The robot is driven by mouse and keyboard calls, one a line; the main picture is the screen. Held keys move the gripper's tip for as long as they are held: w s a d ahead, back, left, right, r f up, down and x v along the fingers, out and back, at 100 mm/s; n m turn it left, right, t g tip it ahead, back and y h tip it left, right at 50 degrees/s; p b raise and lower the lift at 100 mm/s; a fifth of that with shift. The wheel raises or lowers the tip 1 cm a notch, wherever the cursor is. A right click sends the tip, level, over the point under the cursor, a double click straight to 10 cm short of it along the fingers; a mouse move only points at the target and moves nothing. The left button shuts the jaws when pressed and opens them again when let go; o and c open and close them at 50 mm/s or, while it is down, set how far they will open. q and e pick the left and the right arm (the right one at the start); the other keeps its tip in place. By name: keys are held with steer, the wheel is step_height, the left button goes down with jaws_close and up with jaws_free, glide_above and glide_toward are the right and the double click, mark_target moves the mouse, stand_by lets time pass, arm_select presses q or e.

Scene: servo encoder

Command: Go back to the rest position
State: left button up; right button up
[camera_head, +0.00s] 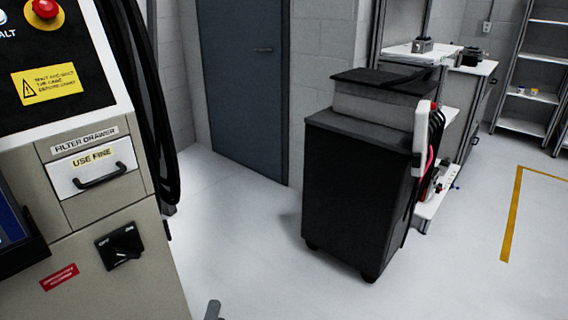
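Neither of my grippers can be made out in the head view. A small grey rounded piece (213,310) pokes up at the bottom edge, and I cannot tell what it belongs to. A beige machine cabinet (150,255) fills the left side. Its filter drawer (92,168), labelled "USE FINE" and with a black handle, looks shut. A black rotary switch (120,247) sits below the drawer. A red emergency button (45,8) on a yellow base is at the top left.
A black wheeled cabinet (345,190) with a grey box (375,105) on top stands right of centre. Behind it are a white workbench (425,53) and shelves (532,95). A dark door (243,85) is at the back. Floor (250,255) is clear between machine and cabinet.

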arm_select(q)
steer(key=s+d+f+m+g+h, duration=0.2)
steer(key=s+f+m+g, duration=0.15)
steer(key=f+m, duration=0.3)
steer(key=s+d+f+m+g+h, duration=0.2)
steer(key=d+f+m+g, duration=0.1)
steer(key=f+m+g, duration=0.3)
steer(key=s+a+f+m+g+y, duration=0.5)
steer(key=s+a+f+g+y, duration=0.15)
steer(key=s+a+f, duration=0.6)
step_height(320, 180, down, 17)
steer(key=d+t+h+p, duration=0.1)
steer(key=d+p, duration=0.1)
steer(key=p, duration=1)
steer(key=shift+s+d, duration=0.2)
arm_select(e)
step_height(320, 180, down, 17)
steer(key=t, duration=0.1)
steer(key=shift+w+a+r+t, duration=0.15)
steer(key=shift+w+a+t, duration=0.15)
steer(key=shift+w+a, duration=0.15)
arm_select(q)
steer(key=shift+m, duration=0.25)
